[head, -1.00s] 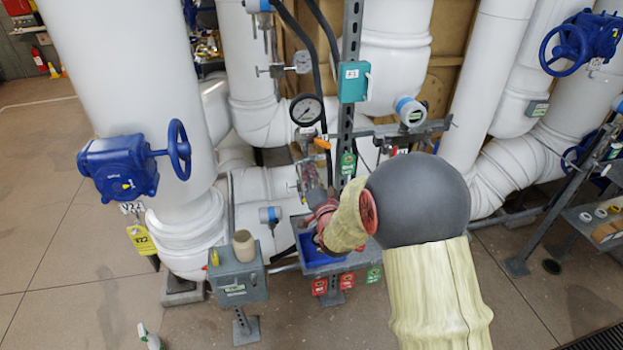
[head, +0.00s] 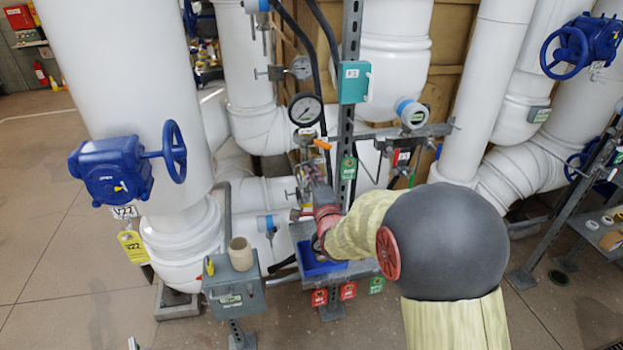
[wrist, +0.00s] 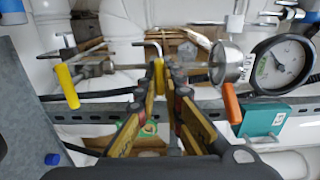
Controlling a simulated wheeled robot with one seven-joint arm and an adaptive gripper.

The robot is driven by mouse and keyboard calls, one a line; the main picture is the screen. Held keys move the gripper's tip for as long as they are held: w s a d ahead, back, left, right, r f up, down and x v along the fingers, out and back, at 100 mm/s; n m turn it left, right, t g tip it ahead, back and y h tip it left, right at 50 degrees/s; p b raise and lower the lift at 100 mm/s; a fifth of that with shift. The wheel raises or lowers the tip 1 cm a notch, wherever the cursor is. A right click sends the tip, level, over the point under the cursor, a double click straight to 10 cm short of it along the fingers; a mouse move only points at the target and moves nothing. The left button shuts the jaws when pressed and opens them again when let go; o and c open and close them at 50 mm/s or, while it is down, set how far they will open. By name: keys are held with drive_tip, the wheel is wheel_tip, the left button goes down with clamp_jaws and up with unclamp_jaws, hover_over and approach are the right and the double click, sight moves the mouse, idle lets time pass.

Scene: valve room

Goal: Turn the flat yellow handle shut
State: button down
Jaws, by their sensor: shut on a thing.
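A flat yellow handle (wrist: 158,72) shows edge-on between the tips of my gripper (wrist: 167,76) in the wrist view. My gripper is shut on it, and the fingers hide part of the handle. A second yellow handle (wrist: 67,87) hangs from the thin pipework to the left, apart from my fingers. An orange handle (wrist: 232,103) is to the right, below a round metal fitting; it also shows in the head view (head: 322,144). In the head view my arm reaches in toward the small pipework, and the yellow handle cannot be made out there.
A pressure gauge (wrist: 282,63) and a teal box (wrist: 265,121) are close on the right in the wrist view. A perforated metal post (head: 350,100) stands beside the pipework. A blue bin (head: 318,262) and a grey box (head: 235,285) are below. Large white pipes surround the spot.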

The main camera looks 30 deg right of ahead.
idle(0.3)
drive_tip(key=c, duration=1.9)
unclamp_jaws()
drive_tip(key=v, duration=1.2)
